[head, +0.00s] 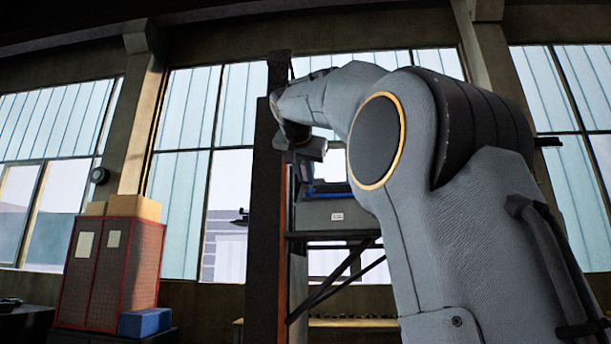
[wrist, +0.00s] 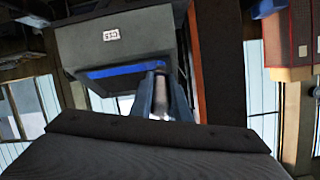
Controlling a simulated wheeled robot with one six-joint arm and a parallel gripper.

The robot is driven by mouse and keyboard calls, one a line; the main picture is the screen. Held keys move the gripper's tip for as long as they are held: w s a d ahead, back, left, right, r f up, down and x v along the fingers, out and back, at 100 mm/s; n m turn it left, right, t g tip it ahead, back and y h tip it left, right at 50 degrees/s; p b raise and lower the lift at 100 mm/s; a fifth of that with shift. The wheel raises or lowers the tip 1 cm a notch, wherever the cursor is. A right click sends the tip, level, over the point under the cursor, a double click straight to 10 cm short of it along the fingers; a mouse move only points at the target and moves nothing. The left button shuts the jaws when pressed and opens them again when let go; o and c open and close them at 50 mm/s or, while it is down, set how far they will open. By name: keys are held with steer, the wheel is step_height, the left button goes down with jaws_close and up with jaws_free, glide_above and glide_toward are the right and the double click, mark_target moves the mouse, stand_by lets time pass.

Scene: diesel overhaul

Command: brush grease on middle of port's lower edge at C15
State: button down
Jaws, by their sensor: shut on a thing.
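A grey box-like housing (wrist: 140,40) carries a small white label (wrist: 112,34), which looks upside down in the wrist view and may read C15. A blue strip (wrist: 112,71) runs along a dark opening at the housing's near edge there. In the head view the housing (head: 312,217) stands on a dark frame, with blue along its top. My gripper (wrist: 160,88) is shut on a pale, rod-like thing (wrist: 160,103), probably the brush, close to the blue strip. I cannot tell whether its tip touches the edge. The tip and any grease are hidden.
A dark upright post (head: 266,200) stands just left of the housing. A red mesh cabinet (head: 105,275) with boxes on top and a blue box (head: 145,321) are at the lower left. Tall windows line the back. My arm covers much of the right side.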

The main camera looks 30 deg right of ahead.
steer(key=shift+s+d, duration=1.15)
steer(key=shift+d, duration=0.55)
steer(key=shift+w+a, duration=0.6)
steer(key=shift+a, duration=0.25)
steer(key=shift+w+a, duration=0.6)
steer(key=shift+a, duration=0.25)
steer(key=shift+s+a+r+p, duration=0.35)
steer(key=shift+s+r+p, duration=0.15)
steer(key=shift+r, duration=0.3)
steer(key=shift+s+a+r+p, duration=0.3)
steer(key=shift+s+r+p, duration=0.25)
steer(key=shift+r, duration=0.25)
steer(key=shift+s+a+r+p, duration=0.35)
steer(key=shift+s+r+p, duration=0.15)
steer(key=shift+r, duration=0.3)
steer(key=shift+s+a+r+p, duration=0.25)
steer(key=shift+s+r+p, duration=0.2)
steer(key=shift+r, duration=0.2)
steer(key=shift+s+a+r+p, duration=0.3)
steer(key=shift+r+p, duration=0.1)
steer(key=shift+r, duration=0.2)
